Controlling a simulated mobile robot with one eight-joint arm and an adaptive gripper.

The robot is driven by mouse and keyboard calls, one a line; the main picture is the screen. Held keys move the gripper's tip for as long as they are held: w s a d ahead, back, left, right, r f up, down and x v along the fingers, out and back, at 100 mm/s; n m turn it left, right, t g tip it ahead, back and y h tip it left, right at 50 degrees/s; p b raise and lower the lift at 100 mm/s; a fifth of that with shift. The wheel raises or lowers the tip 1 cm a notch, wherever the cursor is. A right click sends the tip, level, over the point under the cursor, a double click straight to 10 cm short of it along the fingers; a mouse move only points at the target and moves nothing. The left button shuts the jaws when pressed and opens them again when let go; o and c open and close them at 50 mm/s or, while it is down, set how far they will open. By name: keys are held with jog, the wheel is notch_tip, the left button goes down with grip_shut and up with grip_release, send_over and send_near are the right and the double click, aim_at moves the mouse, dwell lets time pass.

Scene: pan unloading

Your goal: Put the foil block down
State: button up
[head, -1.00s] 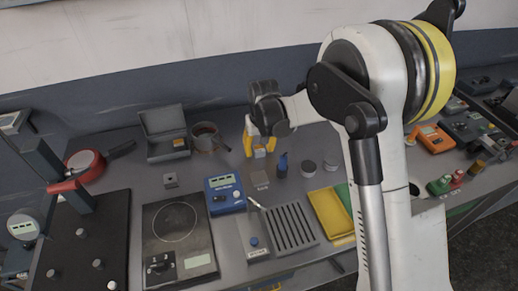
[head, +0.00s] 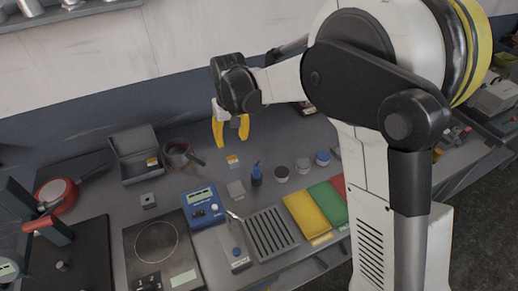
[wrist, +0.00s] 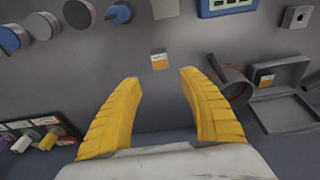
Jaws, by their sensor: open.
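The foil block (head: 233,161), a small pale block with an orange label, rests on the grey worktop. In the wrist view the foil block (wrist: 159,60) lies just beyond the gap between my fingertips, apart from both. My gripper (head: 231,142) has yellow fingers, spread open and empty, above the block and clear of the worktop. The open fingers also show in the wrist view (wrist: 158,76).
An open grey box (head: 128,173) and a dark round pot (head: 178,153) stand left of the block. A plain grey block (head: 236,189), a blue bottle (head: 256,175) and several round containers stand in front. A blue meter (head: 203,206) is nearer.

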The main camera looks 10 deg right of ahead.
jog(key=s+d+r+m+t, duration=0.1)
jog(key=s+d+r+t, duration=0.1)
jog(key=s+d+r, duration=0.5)
jog(key=s+d+r+m+t, duration=0.1)
jog(key=s+d+r, duration=0.45)
jog(key=s, duration=0.35)
jog(key=s+d+f+m+t, duration=0.1)
jog(key=s+d+f+t, duration=0.1)
jog(key=s+d, duration=0.3)
jog(key=s, duration=0.4)
jog(key=shift+s+h, duration=0.25)
jog(key=shift+h, duration=0.05)
